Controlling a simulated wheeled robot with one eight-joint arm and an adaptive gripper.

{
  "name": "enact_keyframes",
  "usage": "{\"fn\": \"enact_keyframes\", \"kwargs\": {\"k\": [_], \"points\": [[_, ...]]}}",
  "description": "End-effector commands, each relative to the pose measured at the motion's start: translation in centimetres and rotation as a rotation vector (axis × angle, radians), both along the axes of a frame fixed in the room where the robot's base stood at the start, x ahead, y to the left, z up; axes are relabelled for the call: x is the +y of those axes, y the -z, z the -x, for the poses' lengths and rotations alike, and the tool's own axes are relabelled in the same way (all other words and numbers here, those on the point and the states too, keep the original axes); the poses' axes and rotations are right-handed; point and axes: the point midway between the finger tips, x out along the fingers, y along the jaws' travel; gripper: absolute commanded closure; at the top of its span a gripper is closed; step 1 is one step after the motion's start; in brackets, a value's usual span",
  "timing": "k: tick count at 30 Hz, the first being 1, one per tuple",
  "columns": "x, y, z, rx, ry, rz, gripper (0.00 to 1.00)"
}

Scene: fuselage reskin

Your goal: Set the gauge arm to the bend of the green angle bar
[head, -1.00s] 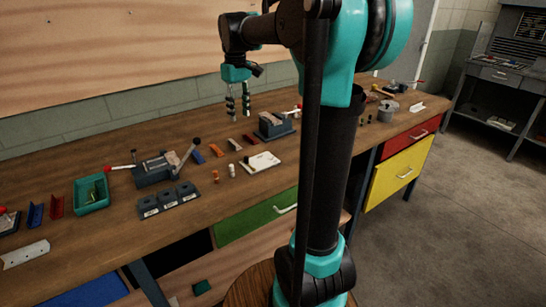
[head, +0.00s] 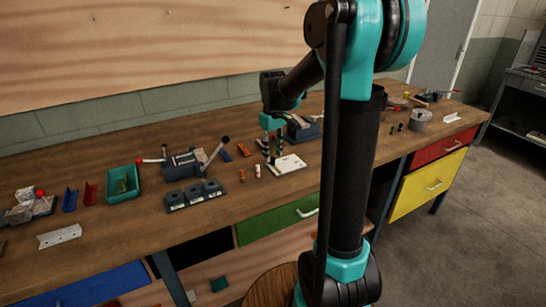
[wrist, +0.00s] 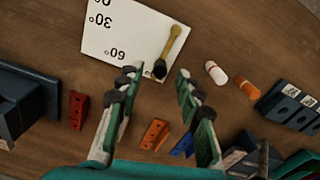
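In the head view my gripper (head: 270,158) is low over the plate's left edge. I cannot clearly make out the green angle bar; something greenish shows inside a green tray (head: 124,196).
A white peg (wrist: 215,72) and an orange peg (wrist: 246,88) stand close to the gauge. Red (wrist: 77,110), orange (wrist: 154,134) and blue (wrist: 183,145) pieces lie nearby. A labelled dark block (head: 195,196) and a lever clamp (head: 183,165) are to the left.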

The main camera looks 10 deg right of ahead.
Motion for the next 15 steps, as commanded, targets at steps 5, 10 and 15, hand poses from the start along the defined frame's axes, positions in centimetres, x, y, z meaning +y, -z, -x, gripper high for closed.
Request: {"fn": "enact_keyframes", "kwargs": {"k": [5,10,15], "points": [[0.0,1.7,0.0,0.000,0.000,0.000,0.64],[0.0,2.1,0.0,0.000,0.000,0.000,0.64],[0.0,2.1,0.0,0.000,0.000,0.000,0.64]]}}
